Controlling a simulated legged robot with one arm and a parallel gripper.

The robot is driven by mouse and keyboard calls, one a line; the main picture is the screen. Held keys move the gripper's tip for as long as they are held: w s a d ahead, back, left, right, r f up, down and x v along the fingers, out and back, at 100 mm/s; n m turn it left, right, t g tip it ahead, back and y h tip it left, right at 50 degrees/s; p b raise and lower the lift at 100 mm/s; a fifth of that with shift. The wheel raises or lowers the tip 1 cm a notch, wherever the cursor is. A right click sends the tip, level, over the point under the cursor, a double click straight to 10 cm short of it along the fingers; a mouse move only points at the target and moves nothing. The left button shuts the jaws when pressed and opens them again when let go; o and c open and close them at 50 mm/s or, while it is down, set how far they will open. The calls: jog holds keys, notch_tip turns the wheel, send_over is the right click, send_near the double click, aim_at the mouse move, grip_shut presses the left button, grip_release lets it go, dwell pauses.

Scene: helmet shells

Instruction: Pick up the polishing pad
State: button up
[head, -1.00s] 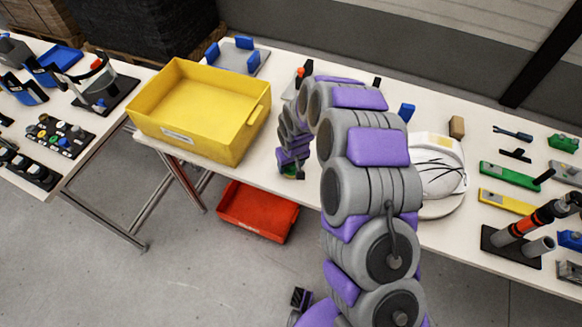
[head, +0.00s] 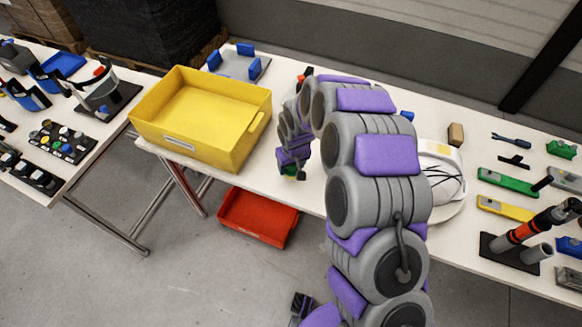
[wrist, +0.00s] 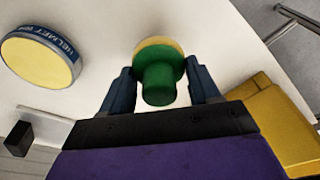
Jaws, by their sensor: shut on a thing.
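The polishing pad (wrist: 158,82) has a green round handle and a yellowish disc under it. It sits between the two dark blue fingers of my gripper (wrist: 161,88) in the wrist view, and the gripper is shut on it. In the head view my gripper (head: 292,168) hangs at the front part of the middle table, right of the yellow bin. Whether the pad touches the table is hard to tell.
The yellow bin (head: 172,142) stands open and empty to the left. A red bin (head: 258,216) lies on the floor below. A white helmet shell (head: 440,172) is partly behind my arm. A round, yellow-faced tin (wrist: 38,58) lies near the pad in the wrist view.

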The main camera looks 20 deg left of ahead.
jog(key=s+d+p, duration=0.1)
jog(key=s+d, duration=0.3)
jog(key=s, duration=0.2)
jog(key=s+d+r+p, duration=0.1)
jog(key=s+d, duration=0.3)
jog(key=s, duration=0.3)
jog(key=shift+s+d+r, duration=0.15)
jog(key=shift+s+d, duration=0.05)
jog(key=shift+s, duration=0.05)
jog(key=o, duration=0.6)
jog(key=c, duration=0.4)
